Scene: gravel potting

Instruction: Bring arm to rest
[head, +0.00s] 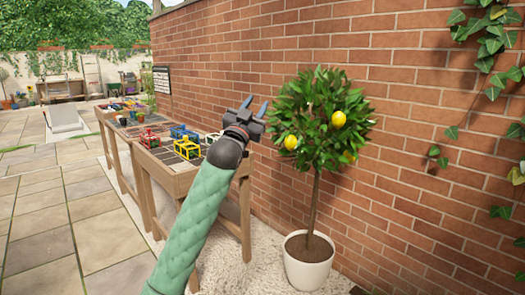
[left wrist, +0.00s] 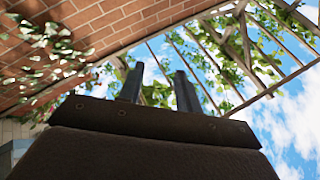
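My left arm, in a green quilted sleeve, reaches up from the bottom of the head view. Its left gripper (head: 254,105) points upward in front of the brick wall, left of the lemon tree's crown. The two dark fingers stand apart with nothing between them. In the left wrist view the same two fingers (left wrist: 159,88) show spread apart and empty, against a pergola and sky. My right gripper is in neither view.
A potted lemon tree (head: 312,140) in a white pot (head: 308,266) stands on pale gravel by the brick wall (head: 420,130). Wooden tables (head: 165,172) with coloured crates (head: 188,149) stand behind my left arm. Open stone paving (head: 45,235) lies at the left.

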